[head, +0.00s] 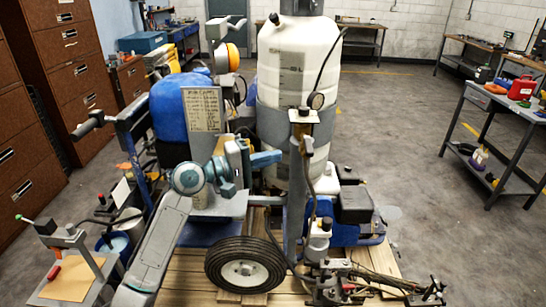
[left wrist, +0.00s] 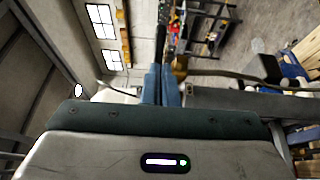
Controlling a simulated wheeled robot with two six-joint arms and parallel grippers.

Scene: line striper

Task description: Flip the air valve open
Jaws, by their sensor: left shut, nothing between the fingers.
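The line striper stands on a wooden pallet, with a large white tank (head: 297,60), a blue tank (head: 167,115) and a grey upright post (head: 296,200) in front. A small brass-coloured block (head: 304,116) sits on top of the post, with a round gauge (head: 316,100) beside it. I cannot tell which small part is the air valve. My left gripper (head: 276,158) is shut and empty, its blue fingers pointing right towards the post, a little below the block. Its shut fingers also show in the left wrist view (left wrist: 162,82). Any contact cannot be made out. My right gripper is not in view.
A black-tyred wheel (head: 245,265) and hoses are low at the front. A handlebar grip (head: 88,126) and a label plate (head: 203,109) are left of my gripper. Brown cabinets (head: 60,75) line the left; a grey side table (head: 500,115) stands right. The floor between is clear.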

